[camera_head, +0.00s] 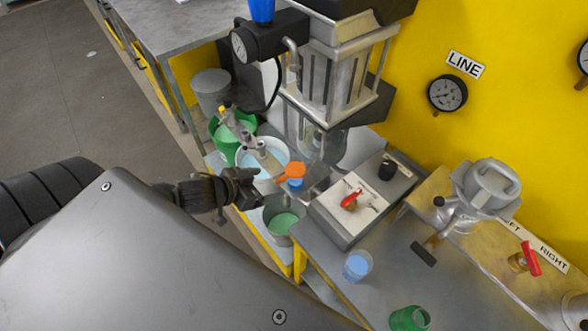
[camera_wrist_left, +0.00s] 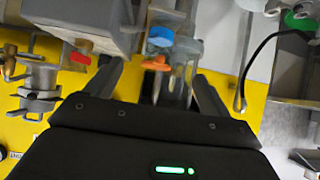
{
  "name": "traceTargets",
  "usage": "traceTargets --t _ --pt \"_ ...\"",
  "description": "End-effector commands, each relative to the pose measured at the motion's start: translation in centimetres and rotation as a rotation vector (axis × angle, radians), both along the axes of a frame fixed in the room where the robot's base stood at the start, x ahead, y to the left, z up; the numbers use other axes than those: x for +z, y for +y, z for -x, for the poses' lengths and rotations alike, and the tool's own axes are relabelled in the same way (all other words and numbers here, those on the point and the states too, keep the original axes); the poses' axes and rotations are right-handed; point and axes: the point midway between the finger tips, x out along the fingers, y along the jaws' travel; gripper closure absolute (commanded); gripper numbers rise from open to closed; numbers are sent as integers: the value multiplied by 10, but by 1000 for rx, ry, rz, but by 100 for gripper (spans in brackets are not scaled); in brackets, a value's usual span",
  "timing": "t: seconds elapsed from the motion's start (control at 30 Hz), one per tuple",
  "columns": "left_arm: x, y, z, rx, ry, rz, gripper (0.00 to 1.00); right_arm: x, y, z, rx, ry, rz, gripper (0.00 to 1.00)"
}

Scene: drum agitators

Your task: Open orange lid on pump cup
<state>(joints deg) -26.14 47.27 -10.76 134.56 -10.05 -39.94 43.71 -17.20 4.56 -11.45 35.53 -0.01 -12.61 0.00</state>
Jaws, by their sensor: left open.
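The orange lid (camera_head: 291,172) sits just below the clear vessel of the pump machine, with a small blue part (camera_head: 295,184) under it. My left gripper (camera_head: 250,184) is open and empty, a short way to the left of the orange lid and apart from it. In the left wrist view the orange lid (camera_wrist_left: 157,64) and the blue part (camera_wrist_left: 161,37) show ahead, between the two spread fingers of my left gripper (camera_wrist_left: 156,84). A clear cup-like body (camera_wrist_left: 185,50) shows beside them. My right gripper is not in view.
A control box with a red switch (camera_head: 352,199) stands right of the lid. A grey bucket with green contents (camera_head: 283,223) is below it. A white bucket (camera_head: 262,160) and a green bucket (camera_head: 228,135) stand behind my gripper. A blue cup (camera_head: 357,266) is on the front table.

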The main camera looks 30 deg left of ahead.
Motion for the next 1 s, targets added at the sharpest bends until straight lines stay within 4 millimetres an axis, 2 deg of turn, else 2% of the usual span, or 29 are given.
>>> traceTargets --t 0.33,0.7,1.0 --pt "-2 -1 -2 0 0 0 18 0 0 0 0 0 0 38" --pt "-26 -11 -34 1 -1 1 18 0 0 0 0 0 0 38" --pt "-28 -13 -36 -1 1 -1 19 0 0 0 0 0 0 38"
